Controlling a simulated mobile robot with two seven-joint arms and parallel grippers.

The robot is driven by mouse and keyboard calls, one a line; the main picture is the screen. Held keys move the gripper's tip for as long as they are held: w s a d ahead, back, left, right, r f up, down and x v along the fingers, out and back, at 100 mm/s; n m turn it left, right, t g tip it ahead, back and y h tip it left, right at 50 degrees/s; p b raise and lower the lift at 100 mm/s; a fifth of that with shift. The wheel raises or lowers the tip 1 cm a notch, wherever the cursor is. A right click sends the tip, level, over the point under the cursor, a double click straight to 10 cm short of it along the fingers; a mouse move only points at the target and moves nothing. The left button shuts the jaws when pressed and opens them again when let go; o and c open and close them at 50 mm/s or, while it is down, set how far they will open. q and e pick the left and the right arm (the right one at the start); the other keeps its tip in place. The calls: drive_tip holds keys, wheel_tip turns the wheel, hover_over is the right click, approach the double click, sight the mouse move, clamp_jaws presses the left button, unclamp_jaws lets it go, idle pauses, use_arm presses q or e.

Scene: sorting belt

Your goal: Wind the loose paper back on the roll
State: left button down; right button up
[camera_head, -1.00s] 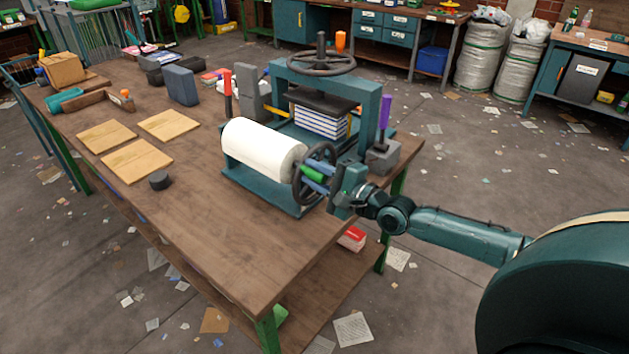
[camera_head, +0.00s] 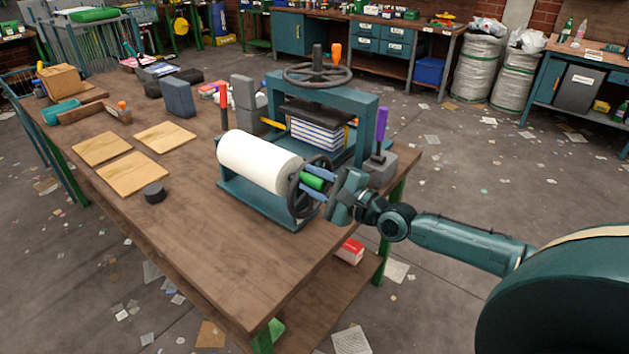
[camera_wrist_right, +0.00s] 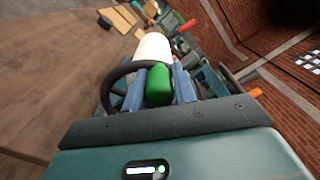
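The white paper roll (camera_head: 260,162) lies on its teal stand (camera_head: 255,203) at the near side of the bench. No hanging paper end shows from here. A dark handwheel (camera_head: 295,197) with a green handle (camera_head: 313,182) is at its right end. My right gripper (camera_head: 319,178) reaches in from the right, its blue fingers on either side of the green handle. In the right wrist view, the fingers (camera_wrist_right: 160,85) appear closed against the green handle, with the wheel (camera_wrist_right: 108,92) and white roll (camera_wrist_right: 153,46) beyond. My left gripper is out of view.
A teal press (camera_head: 370,110) with a stack of books (camera_head: 318,136) stands behind the roll. A grey block with a purple handle (camera_head: 381,125) is close to my right gripper. A black puck (camera_head: 154,193) and tan boards (camera_head: 132,174) lie left. The bench's near end is clear.

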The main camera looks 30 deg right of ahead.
drive_tip(key=o, duration=0.4)
drive_tip(key=shift+s, duration=0.1)
drive_tip(key=p+v, duration=0.1)
drive_tip(key=v, duration=1.2)
drive_tip(key=shift+f, duration=0.15)
idle(0.3)
drive_tip(key=s+a+f+n+g+h, duration=0.1)
drive_tip(key=s+a+f+n+g, duration=0.1)
drive_tip(key=s+a+f+n, duration=0.2)
drive_tip(key=s+a+f+n+g+h, duration=0.1)
drive_tip(key=s+a+f+n, duration=0.3)
drive_tip(key=a+f+n, duration=0.5)
drive_tip(key=s+a+f+n+g+h, duration=0.1)
drive_tip(key=s+a+f+n+g, duration=0.2)
drive_tip(key=a+f+n, duration=0.4)
drive_tip(key=s+n, duration=0.1)
drive_tip(key=n, duration=0.1)
drive_tip(key=shift+s+n, duration=0.3)
